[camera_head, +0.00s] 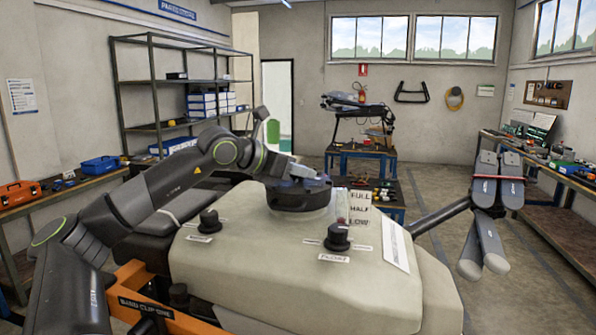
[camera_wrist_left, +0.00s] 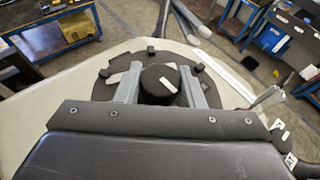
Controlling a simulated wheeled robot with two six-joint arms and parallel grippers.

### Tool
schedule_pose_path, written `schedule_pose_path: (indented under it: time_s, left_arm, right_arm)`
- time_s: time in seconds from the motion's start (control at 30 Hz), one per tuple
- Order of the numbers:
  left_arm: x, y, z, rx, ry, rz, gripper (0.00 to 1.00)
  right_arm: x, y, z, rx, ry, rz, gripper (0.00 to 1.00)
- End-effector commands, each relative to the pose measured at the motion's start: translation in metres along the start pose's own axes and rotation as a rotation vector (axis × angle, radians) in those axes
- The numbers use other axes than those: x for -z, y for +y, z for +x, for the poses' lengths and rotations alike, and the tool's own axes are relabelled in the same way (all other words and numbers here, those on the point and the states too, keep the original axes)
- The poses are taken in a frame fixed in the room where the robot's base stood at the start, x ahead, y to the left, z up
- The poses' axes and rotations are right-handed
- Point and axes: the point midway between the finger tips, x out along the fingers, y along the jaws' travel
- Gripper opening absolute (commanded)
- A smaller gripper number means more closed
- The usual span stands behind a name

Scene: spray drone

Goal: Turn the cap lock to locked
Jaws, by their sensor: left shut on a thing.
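The pale tank (camera_head: 290,265) of the spray drone fills the lower middle of the head view. Its round dark cap (camera_head: 300,204) is on top, partly hidden by my left gripper (camera_head: 305,184). In the left wrist view, my left gripper (camera_wrist_left: 160,84) has one finger on each side of a round black knob (camera_wrist_left: 159,78) at the middle of the cap and is shut on it. Small pale labels lie around the knob, too small to read. My right gripper is not in view.
Two black knobs stand on the tank top, one at left (camera_head: 209,221) and one at front (camera_head: 338,236). A FULL, HALF, LOW label (camera_head: 360,207) is behind. A folded drone arm (camera_head: 485,205) sticks out at right. An orange frame (camera_head: 135,290) is at lower left.

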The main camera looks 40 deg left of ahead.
Motion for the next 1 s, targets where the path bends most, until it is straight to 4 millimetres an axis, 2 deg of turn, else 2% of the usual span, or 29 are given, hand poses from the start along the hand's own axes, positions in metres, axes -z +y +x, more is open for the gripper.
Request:
schedule_pose_path:
  time_s: [0.33, 0.7, 1.0]
  left_arm:
    - [-0.002, 0.002, -0.001, 0.195, -0.004, 0.074, 0.12]
    - [-0.005, 0.001, -0.001, 0.419, -0.007, 0.168, 0.12]
    - [-0.003, 0.001, -0.001, 0.517, -0.005, 0.214, 0.12]
  right_arm:
    - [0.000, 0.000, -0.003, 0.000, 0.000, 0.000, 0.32]
    - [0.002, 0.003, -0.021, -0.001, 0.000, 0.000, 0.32]
    - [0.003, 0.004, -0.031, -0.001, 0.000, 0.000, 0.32]
